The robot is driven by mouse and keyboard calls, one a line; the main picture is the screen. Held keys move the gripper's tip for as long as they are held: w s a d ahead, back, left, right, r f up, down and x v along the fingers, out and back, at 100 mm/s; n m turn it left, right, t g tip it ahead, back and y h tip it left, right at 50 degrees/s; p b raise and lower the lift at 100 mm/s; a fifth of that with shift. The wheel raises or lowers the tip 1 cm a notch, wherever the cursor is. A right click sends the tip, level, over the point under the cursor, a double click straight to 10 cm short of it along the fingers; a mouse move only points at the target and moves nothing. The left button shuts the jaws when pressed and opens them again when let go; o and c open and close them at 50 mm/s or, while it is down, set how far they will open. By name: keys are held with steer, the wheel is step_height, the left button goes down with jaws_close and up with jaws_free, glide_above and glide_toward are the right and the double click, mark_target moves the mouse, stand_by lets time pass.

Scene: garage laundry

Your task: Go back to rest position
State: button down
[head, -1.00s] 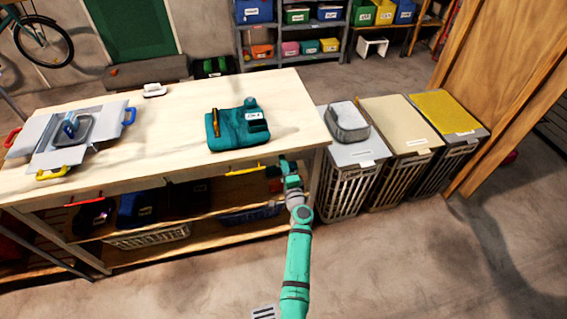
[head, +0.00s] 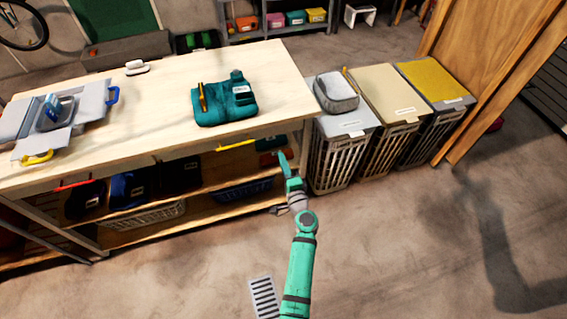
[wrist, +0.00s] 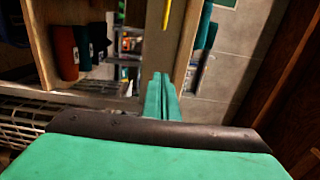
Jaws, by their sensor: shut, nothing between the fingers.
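My gripper (head: 284,162) is at the end of my green arm, in front of the right end of the wooden workbench (head: 290,74) and below the level of its top. In the wrist view its two green fingers (wrist: 161,90) lie together with nothing between them. The wrist view looks at the bench's edge and the shelf space under it. A folded teal cloth (head: 224,104) with a white label and an orange item lies on the bench top, apart from my gripper.
Three lidded hampers, with grey (head: 348,124), beige (head: 386,90) and yellow (head: 434,80) tops, stand right of the bench. A grey pouch (head: 336,92) sits on the grey lid. A grey open case (head: 40,128) is on the bench's left.

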steer(key=shift+s+d, duration=0.2)
steer(key=shift+s, duration=0.35)
steer(key=s+f+n+g+h, duration=0.1)
steer(key=s+f+n+h, duration=0.2)
steer(key=s, duration=1.1)
steer(key=s+f+n+g+h, duration=0.25)
steer(key=s+f, duration=0.25)
steer(key=s, duration=0.9)
steer(key=s+a+r+n+t, duration=0.1)
steer(key=s+r+n, duration=0.8)
steer(key=s+r, duration=0.8)
steer(key=s, duration=0.2)
steer(key=shift+s+a, duration=0.25)
steer(key=shift+s, duration=0.1)
steer(key=shift+f+t+y, duration=0.1)
steer(key=shift+t+y, duration=0.15)
